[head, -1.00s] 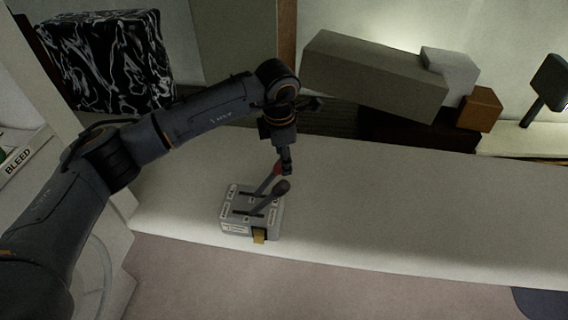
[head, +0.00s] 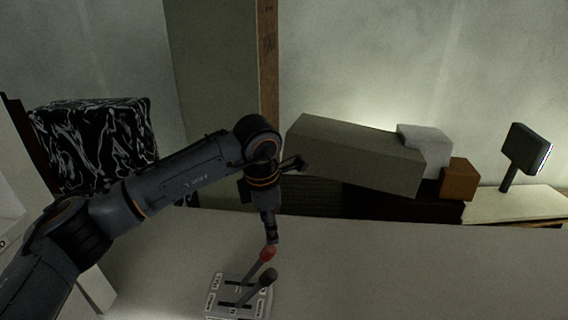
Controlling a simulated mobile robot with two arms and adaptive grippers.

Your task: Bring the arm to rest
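My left arm comes in from the left, and its gripper (head: 271,236) points down over the pale counter (head: 400,265). The fingertips are just above the red knob (head: 267,253) of a lever on a grey control box (head: 213,309). I cannot tell whether they touch the knob. The fingers look close together, but their opening is too small to make out. A second lever with a dark knob (head: 268,275) stands beside the red one. The lower part of the box is cut off by the frame's bottom edge. My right gripper is not in view.
A black-and-white patterned block (head: 95,145) stands at the back left. A long grey-green box (head: 355,152), a pale box (head: 428,148) and an orange-brown box (head: 457,180) sit behind the counter. A dark screen on a stand (head: 525,148) is at right. The counter's right part is clear.

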